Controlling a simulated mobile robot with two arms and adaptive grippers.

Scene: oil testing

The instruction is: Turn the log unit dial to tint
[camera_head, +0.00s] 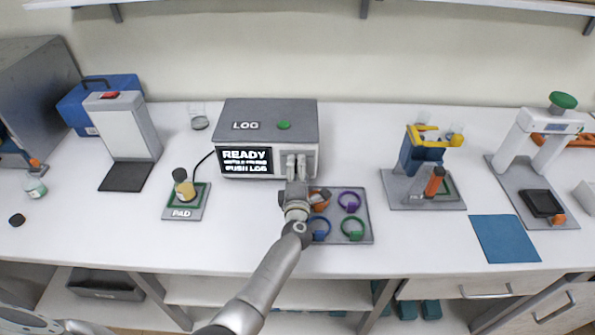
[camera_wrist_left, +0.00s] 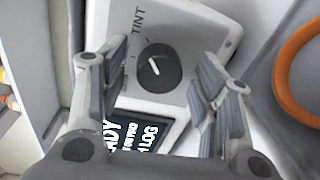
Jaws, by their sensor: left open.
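The log unit (camera_head: 266,125) is a grey-topped box with a green button on top and a screen (camera_head: 246,160) that reads READY and PUSH LOG. Its dial (camera_wrist_left: 157,68) is a round black knob with a short white mark, on the grey front panel in the left wrist view. The word TINT (camera_wrist_left: 137,20) is printed near the dial; the mark does not point straight at it. My left gripper (camera_head: 296,162) is at the front right of the unit, open, its fingers on either side of the dial. It hides the dial in the head view. My right gripper is not in view.
A tray (camera_head: 366,228) with several coloured rings sits under my left arm; an orange ring (camera_wrist_left: 298,70) is near in the wrist view. A pad (camera_head: 184,213) with a yellow bottle stands left, a grey stand (camera_head: 423,190) right. A blue mat (camera_head: 505,239) lies farther right.

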